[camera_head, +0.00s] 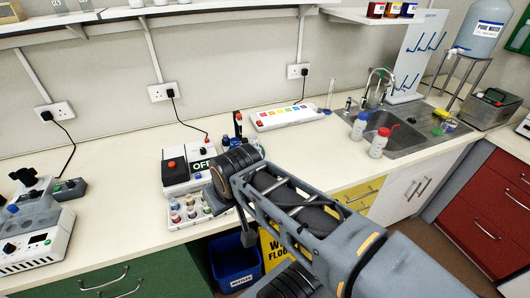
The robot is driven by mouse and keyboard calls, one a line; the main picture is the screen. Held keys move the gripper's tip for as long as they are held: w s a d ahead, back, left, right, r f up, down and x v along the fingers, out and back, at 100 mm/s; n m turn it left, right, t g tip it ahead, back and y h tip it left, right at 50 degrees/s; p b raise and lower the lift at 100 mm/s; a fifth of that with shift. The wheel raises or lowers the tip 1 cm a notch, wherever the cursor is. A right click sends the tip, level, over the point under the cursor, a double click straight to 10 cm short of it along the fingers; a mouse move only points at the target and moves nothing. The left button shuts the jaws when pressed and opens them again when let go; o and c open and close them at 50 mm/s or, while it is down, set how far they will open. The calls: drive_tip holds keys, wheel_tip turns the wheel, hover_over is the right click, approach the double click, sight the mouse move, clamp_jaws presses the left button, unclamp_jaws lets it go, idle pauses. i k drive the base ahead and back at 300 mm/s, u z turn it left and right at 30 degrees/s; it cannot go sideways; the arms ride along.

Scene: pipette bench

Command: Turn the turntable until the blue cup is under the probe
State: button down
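My arm reaches in from the lower right, and its dark joint covers part of the bench centre. A narrow grey part, perhaps my gripper (248,238), shows below that joint at the bench's front edge; its fingers cannot be made out. Small blue items (227,141) show just behind the joint, but I cannot tell whether one is the blue cup. An upright black and red piece (238,123) stands there; whether it is the probe is unclear. No turntable can be clearly made out; my arm may hide it.
Left of my arm are a box with a red button (175,170), an OFF sign (203,165) and a white rack (173,222) of small capped vials. Bottles (379,142) and a sink (385,122) are at the right. The bench between the left instruments and the button box is clear.

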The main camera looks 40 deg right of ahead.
sight(244, 140)
drive_tip(key=u, duration=1.2)
drive_tip(key=k, duration=0.85)
drive_tip(key=z, duration=1.45)
drive_tip(key=i, duration=1)
drive_tip(key=u, duration=0.1)
